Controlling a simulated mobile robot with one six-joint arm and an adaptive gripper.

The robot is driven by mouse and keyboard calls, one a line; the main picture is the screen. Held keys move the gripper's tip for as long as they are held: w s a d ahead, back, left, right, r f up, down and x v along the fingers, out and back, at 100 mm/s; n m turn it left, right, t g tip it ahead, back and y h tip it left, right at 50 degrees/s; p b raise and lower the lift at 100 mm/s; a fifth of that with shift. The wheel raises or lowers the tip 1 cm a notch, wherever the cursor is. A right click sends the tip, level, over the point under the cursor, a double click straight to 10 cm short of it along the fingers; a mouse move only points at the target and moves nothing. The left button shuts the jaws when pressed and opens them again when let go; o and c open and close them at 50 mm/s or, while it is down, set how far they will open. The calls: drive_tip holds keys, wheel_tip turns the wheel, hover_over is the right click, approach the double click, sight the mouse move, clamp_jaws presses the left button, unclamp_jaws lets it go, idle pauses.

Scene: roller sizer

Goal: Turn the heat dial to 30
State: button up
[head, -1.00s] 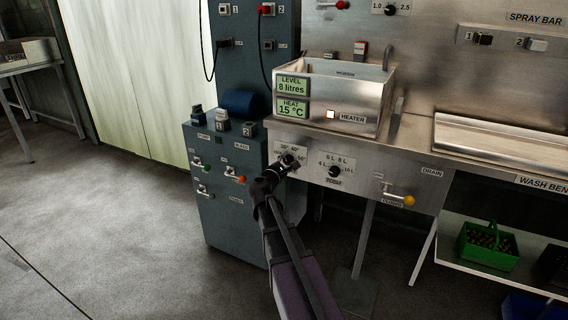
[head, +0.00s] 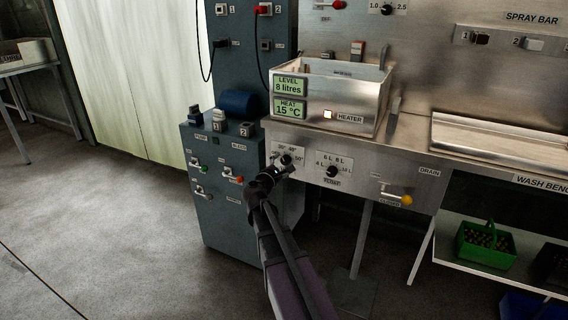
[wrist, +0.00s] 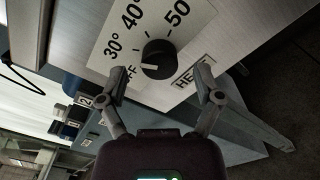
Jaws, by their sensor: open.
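The heat dial (wrist: 158,60) is a round black knob on a white scale plate (wrist: 96,63) marked OFF, 30°, 40° and 50°. In the wrist view its pale pointer mark faces the OFF label. My gripper (wrist: 160,76) is open and empty, with one finger on each side of the dial in the picture and the tips apart from it. In the head view the gripper (head: 277,172) is just below and left of the dial (head: 286,160), partly covering its plate. The heat display (head: 290,107) reads 15 °C.
The litre dial (head: 332,171) is close on the right. A yellow-ended drain lever (head: 397,197) is further right. A blue-grey cabinet (head: 222,208) with small levers stands close on the left. The floor (head: 110,230) at left is clear.

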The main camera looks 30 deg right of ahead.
drive_tip(key=v, duration=1)
drive_tip(key=shift+s, duration=0.1)
idle(0.3)
drive_tip(key=s+a+f+m+g+y, duration=0.3)
drive_tip(key=s+f+m+g+y, duration=0.35)
drive_tip(key=s+f+m, duration=0.5)
drive_tip(key=s+a+f+m+g+y, duration=0.4)
drive_tip(key=s+a+f+g+y, duration=0.25)
drive_tip(key=a, duration=0.45)
wheel_tip(320, 180, up, 33)
drive_tip(key=t+y+p, duration=0.1)
drive_tip(key=t+p, duration=0.1)
drive_tip(key=p, duration=3.1)
drive_tip(key=shift+a, duration=0.3)
